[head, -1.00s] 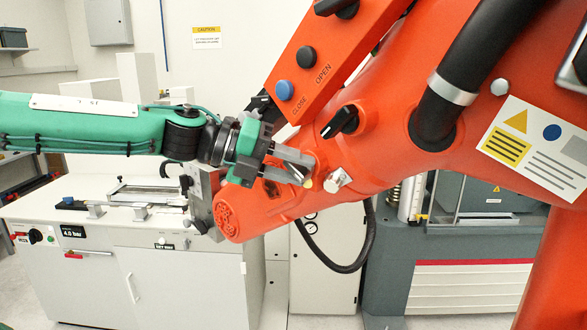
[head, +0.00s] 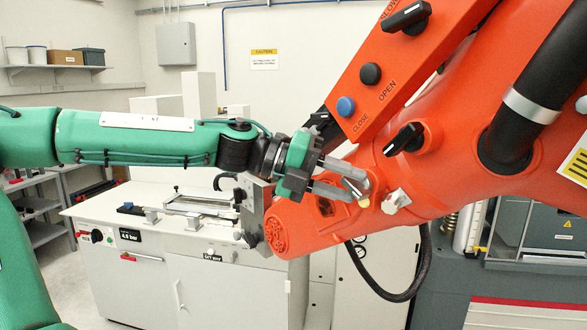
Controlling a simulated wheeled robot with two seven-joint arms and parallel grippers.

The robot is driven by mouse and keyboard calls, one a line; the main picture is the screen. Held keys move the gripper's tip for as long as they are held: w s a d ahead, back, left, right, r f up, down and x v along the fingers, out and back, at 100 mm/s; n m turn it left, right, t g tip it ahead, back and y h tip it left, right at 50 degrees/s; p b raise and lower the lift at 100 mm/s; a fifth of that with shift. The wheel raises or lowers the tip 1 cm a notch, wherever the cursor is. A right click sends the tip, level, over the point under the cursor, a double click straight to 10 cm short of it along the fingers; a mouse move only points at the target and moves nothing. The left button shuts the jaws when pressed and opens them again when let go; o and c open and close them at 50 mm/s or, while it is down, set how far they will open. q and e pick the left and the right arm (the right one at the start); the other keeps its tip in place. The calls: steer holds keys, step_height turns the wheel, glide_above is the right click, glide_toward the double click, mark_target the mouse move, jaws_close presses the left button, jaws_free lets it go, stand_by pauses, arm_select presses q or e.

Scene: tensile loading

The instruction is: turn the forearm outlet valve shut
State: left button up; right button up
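The orange forearm (head: 450,160) fills the upper right of the head view. My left gripper (head: 358,191) reaches it from the left, near its lower end. Its two grey fingers stand apart, one above and one below a small silver lever-like part (head: 352,187), which seems to be the outlet valve's handle. The fingers partly cover it, and I cannot tell whether they press on it. A small yellow spot (head: 364,203) shows just below the fingertips. A pale knob (head: 396,201) and a black knob (head: 404,138) sit to the right, clear of the fingers. My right gripper is not in view.
An orange panel (head: 385,70) marked OPEN and CLOSE, with black and blue buttons, slants above the gripper. A black hose (head: 424,265) loops below the forearm. A white cabinet (head: 215,290) with a metal fixture stands behind my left arm.

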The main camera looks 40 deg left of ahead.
arm_select(q)
steer(key=b+v, duration=0.5)
steer(key=v, duration=0.7)
steer(key=shift+a, duration=0.25)
steer(key=shift+s, duration=0.1)
